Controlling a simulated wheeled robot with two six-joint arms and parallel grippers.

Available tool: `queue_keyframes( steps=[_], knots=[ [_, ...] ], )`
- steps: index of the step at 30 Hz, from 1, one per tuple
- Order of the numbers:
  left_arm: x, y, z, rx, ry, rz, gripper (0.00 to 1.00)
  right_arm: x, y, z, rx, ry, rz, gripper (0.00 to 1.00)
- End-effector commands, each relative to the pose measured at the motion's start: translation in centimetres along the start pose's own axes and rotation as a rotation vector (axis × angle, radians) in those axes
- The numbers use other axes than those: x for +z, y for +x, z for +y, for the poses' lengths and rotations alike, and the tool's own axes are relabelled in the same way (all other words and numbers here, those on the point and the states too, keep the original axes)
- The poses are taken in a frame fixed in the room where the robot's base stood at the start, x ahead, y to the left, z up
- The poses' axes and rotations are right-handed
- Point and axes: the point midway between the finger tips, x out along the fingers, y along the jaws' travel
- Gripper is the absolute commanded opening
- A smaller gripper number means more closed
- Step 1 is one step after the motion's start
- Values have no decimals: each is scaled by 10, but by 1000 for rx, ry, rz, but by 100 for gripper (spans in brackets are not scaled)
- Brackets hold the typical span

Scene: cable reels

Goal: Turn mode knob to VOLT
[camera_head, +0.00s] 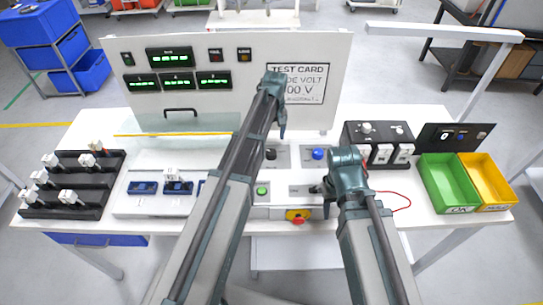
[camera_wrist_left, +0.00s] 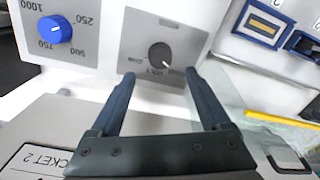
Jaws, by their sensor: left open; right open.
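The mode knob (camera_wrist_left: 160,55) is a dark round knob on a grey plate, ahead of my left gripper's fingertips in the left wrist view. Small lettering with VOLT is on the plate near it; the exact pointer direction is too small to tell. In the head view the dark knob (camera_head: 271,154) shows just beyond my left arm. My left gripper (camera_wrist_left: 160,73) is open, its fingers apart with nothing between them. My right gripper (camera_head: 322,190) is low over the front of the panel, beside its lower right controls. The test card (camera_head: 305,84), partly hidden by my left arm, reads VOLT.
A blue knob (camera_wrist_left: 55,30) with a numbered scale is beside the mode plate. A green button (camera_head: 262,190) and a red-yellow switch (camera_head: 298,215) are lower on the panel. Green (camera_head: 447,185) and yellow bins (camera_head: 486,180) stand at right, a dark rack (camera_head: 72,185) at left.

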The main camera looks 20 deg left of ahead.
Motion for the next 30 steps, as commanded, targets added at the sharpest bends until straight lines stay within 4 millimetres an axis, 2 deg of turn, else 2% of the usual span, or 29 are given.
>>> queue_keyframes(
  steps=[1, 12, 18, 26, 30],
  knots=[
    [0, 15, 0, 0, 0, 0, 80, -1, 15, -1, 1, -2, 0, 50],
    [0, 64, 0, 0, 0, 0, 80, -4, 64, -6, 2, -8, 0, 50],
    [0, 75, 0, 0, 0, 0, 80, -4, 74, -7, 2, -7, 0, 50],
    [0, 74, 0, 0, 0, 0, 80, -4, 73, -7, 2, -7, 0, 50],
    [0, 74, 0, 0, 0, 0, 59, -4, 73, -7, 2, -7, 0, 50]
  ],
)
